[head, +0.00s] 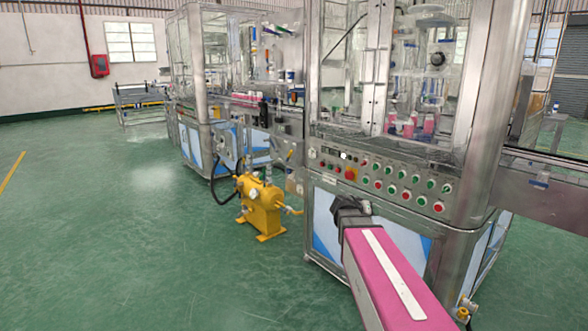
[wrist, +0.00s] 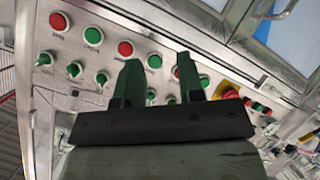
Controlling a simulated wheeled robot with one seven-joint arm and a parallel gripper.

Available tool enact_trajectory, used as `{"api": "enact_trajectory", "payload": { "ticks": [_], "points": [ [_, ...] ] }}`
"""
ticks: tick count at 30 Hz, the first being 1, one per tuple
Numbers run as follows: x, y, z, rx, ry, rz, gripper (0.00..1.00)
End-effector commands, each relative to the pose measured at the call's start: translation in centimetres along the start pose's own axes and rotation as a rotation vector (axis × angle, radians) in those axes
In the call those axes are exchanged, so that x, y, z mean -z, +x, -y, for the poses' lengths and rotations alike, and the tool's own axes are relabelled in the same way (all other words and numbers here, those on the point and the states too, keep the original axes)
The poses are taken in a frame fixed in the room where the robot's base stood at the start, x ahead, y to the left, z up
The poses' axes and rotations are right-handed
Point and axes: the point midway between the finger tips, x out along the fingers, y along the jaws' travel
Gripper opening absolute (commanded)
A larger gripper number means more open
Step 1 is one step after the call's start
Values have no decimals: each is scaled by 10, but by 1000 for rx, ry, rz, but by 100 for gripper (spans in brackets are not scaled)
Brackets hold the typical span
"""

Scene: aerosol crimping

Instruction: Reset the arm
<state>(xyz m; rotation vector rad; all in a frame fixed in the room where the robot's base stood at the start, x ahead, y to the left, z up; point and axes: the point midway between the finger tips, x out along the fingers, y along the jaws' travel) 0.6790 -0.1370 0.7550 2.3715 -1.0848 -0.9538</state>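My gripper (wrist: 160,80) shows in the wrist view with its two dark green fingers apart and nothing between them. Its fingers point at the control panel (wrist: 130,20) of the crimping machine, over rows of red and green buttons and switches. I cannot tell whether the fingertips touch the panel. In the head view my arm reaches from the lower right to the machine front, and the dark gripper end (head: 350,212) is just below the panel (head: 400,172). The fingertips are hard to make out there.
A red emergency button (head: 350,173) on yellow sits on the panel. A yellow pump (head: 262,205) with black hoses stands on the floor left of the machine. A second machine (head: 207,95) stands behind. The green floor at the left is clear.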

Motion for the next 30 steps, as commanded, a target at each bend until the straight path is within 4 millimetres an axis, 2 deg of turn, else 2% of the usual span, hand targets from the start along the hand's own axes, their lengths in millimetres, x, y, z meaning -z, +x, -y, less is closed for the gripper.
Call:
{"api": "enact_trajectory", "payload": {
  "ticks": [1, 5, 9, 12, 15, 18, 21, 30],
  "points": [
    [-28, -4, 5, 40, -24, 72, 35],
    [-93, -16, 24, 174, -94, 262, 35],
    [-159, -40, 45, 355, -170, 450, 35],
    [-199, -64, 59, 498, -221, 564, 35],
    [-230, -87, 70, 634, -259, 651, 35],
    [-251, -106, 77, 744, -285, 706, 35],
    [-261, -118, 82, 815, -297, 735, 35],
    [-265, -123, 85, 851, -303, 748, 35]
  ]
}}
